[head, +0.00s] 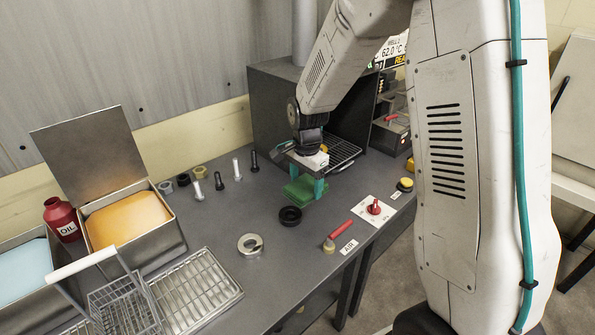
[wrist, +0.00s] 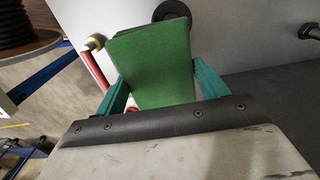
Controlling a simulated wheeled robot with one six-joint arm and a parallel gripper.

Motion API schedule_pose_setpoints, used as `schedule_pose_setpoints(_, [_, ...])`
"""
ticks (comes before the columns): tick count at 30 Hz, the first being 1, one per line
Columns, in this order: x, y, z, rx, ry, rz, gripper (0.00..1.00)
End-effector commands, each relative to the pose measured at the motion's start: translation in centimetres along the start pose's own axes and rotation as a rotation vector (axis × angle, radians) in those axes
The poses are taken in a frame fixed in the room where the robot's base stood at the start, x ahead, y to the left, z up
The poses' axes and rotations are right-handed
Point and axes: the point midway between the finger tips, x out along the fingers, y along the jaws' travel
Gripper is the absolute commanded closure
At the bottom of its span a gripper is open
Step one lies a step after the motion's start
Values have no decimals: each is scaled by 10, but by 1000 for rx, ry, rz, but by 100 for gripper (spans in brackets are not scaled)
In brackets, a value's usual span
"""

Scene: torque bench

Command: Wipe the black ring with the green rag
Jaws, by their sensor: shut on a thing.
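The green rag (head: 299,191) is a folded pad held between the teal fingers of my gripper (head: 306,178), above the bench. In the wrist view the rag (wrist: 153,62) stands out between both fingertips. The gripper is shut on it. The black ring (head: 290,216) lies flat on the grey bench, just in front of the rag in the head view.
A silver ring (head: 250,245) lies nearer the front. Several bolts and small collars stand behind left. A wire rack (head: 195,290) and an open orange-filled box (head: 128,219) are left.

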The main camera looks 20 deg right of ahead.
Motion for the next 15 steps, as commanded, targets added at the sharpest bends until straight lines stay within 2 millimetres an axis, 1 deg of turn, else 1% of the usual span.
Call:
schedule_pose_setpoints(5, [6,-1,2,-4,0,1,46])
schedule_pose_setpoints(15, [35,-2,6,-8,-1,2,46])
